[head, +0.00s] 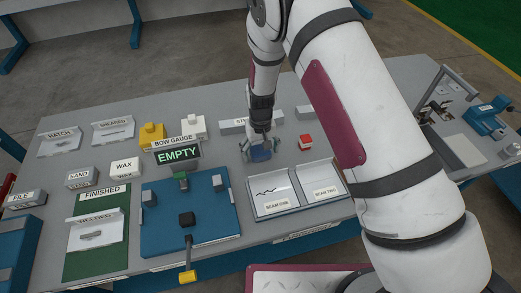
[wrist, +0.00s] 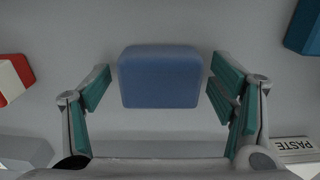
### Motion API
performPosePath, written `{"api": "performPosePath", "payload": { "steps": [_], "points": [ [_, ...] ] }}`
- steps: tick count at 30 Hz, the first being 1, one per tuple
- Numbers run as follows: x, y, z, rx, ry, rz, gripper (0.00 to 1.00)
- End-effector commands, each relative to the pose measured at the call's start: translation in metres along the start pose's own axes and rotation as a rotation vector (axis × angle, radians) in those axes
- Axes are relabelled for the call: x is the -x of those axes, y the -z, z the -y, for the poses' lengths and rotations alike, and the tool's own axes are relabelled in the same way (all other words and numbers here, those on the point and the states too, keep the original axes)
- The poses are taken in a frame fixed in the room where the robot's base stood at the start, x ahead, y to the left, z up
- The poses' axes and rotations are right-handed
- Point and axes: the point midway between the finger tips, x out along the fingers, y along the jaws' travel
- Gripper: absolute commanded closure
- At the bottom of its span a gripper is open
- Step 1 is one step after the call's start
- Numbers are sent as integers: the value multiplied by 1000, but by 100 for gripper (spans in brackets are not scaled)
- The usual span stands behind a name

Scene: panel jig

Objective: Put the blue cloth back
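The blue cloth (wrist: 161,78) is a folded, rounded block on the grey table, seen between the fingers in the wrist view. It also shows in the head view (head: 261,155), partly covered by my gripper. My gripper (wrist: 158,92) is open, with one green-padded finger on each side of the cloth and a gap between each pad and the cloth. In the head view my gripper (head: 262,150) is low over the table, behind the seam trays.
A red and white block (head: 305,142) stands close to the right of my gripper. The seam one tray (head: 272,191) and seam two tray (head: 326,180) lie in front. A blue jig (head: 190,225) with an "EMPTY" display (head: 178,153) is to the left.

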Motion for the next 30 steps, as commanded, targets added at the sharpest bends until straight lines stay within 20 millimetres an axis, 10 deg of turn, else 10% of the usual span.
{"api": "performPosePath", "payload": {
  "steps": [8, 30],
  "points": [
    [11, 1, 0, 0, 1, -3, 22],
    [122, 0, 0, 0, 0, -1, 22]
  ]
}}
